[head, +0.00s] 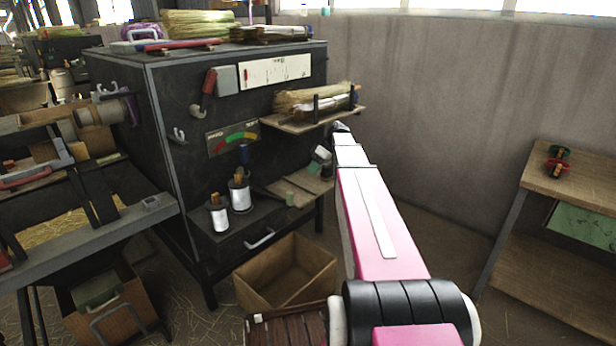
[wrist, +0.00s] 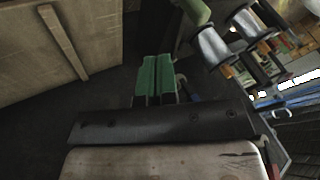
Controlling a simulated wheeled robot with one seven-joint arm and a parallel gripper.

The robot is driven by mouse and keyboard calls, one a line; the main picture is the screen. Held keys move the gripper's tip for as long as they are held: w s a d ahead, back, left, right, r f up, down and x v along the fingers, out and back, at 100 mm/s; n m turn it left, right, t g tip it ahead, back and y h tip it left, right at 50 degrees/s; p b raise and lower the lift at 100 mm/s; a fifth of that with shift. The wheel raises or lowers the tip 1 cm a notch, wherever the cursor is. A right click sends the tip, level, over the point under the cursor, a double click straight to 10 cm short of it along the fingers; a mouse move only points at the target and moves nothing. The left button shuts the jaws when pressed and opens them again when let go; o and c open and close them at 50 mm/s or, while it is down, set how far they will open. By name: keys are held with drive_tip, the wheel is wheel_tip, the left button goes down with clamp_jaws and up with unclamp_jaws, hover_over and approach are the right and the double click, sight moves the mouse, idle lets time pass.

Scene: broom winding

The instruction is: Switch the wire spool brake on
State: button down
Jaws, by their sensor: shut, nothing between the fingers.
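Two wire spools stand on the dark ledge at the front of the black machine, a nearer spool (head: 218,215) and a farther spool (head: 240,192). The spools (wrist: 214,46) also show at the upper right of the wrist view. My gripper (wrist: 157,80) has green fingers pressed together with nothing between them. It is to the right of the spools in the head view, apart from them. A pale green rounded handle (wrist: 195,11) shows beside the spools at the top edge of the wrist view. I cannot tell whether it is the brake, or the brake's position.
The black machine (head: 120,130) carries a red-handled lever (head: 208,88), a coloured gauge (head: 232,138) and a shelf of straw (head: 315,100). An open cardboard box (head: 285,272) stands on the floor below. A wooden table (head: 575,180) is at the right. Floor between is clear.

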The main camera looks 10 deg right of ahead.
approach(283, 202)
wheel_tip(283, 202, down, 3)
drive_tip(key=w+d, duration=0.2)
drive_tip(key=d, duration=0.1)
drive_tip(key=shift+s+a+f, duration=0.2)
drive_tip(key=shift+s+a, duration=0.45)
drive_tip(key=shift+a, duration=0.15)
drive_tip(key=shift+s+a+f, duration=0.2)
drive_tip(key=shift+s+a, duration=0.45)
drive_tip(key=shift+a, duration=0.15)
drive_tip(key=s+a+m+t, duration=0.2)
drive_tip(key=s+a+m, duration=0.2)
drive_tip(key=s+a, duration=0.3)
drive_tip(key=shift+s+a, duration=0.1)
drive_tip(key=shift+a, duration=0.05)
